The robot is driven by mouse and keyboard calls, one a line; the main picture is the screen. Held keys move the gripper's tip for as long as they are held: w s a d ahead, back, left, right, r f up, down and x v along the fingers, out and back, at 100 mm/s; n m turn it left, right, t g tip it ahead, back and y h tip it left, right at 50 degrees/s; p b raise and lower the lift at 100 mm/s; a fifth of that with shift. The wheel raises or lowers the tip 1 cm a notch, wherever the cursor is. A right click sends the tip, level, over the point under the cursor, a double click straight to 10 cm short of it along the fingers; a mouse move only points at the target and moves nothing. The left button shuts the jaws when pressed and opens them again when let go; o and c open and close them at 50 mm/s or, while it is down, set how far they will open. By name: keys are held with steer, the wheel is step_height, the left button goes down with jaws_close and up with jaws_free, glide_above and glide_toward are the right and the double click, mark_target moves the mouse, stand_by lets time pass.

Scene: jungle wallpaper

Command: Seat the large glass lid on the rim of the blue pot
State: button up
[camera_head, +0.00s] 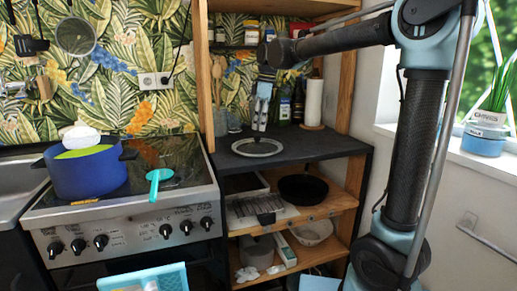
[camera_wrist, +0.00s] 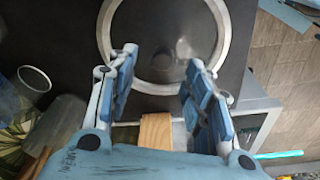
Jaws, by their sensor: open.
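The large glass lid (camera_head: 257,147) lies flat on the dark shelf top, with a pale rim. In the wrist view the lid (camera_wrist: 160,22) shows as a clear disc with a grey ring, beyond my fingertips. My gripper (camera_head: 260,125) points down just above the lid; its fingers are spread with nothing between them in the wrist view (camera_wrist: 160,68). I cannot tell whether the fingertips touch the lid. The blue pot (camera_head: 88,174) stands on the stove at the left, lidless, with green inside and a white rounded thing at its back rim.
A turquoise utensil (camera_head: 156,184) lies on the stove right of the pot. Wooden shelf posts (camera_head: 205,80) flank the shelf top. Bottles (camera_head: 298,100) and a paper towel roll (camera_head: 313,103) stand behind the lid. A black pan (camera_head: 304,189) sits on the shelf below.

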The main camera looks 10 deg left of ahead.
mark_target(258, 135)
steer(key=shift+s+a+f, duration=0.1)
steer(key=shift+a+f, duration=0.1)
steer(key=shift+f, duration=1.05)
steer(key=shift+s+a+f, duration=0.1)
steer(key=shift+a+f, duration=0.1)
steer(key=shift+f, duration=1)
jaws_close()
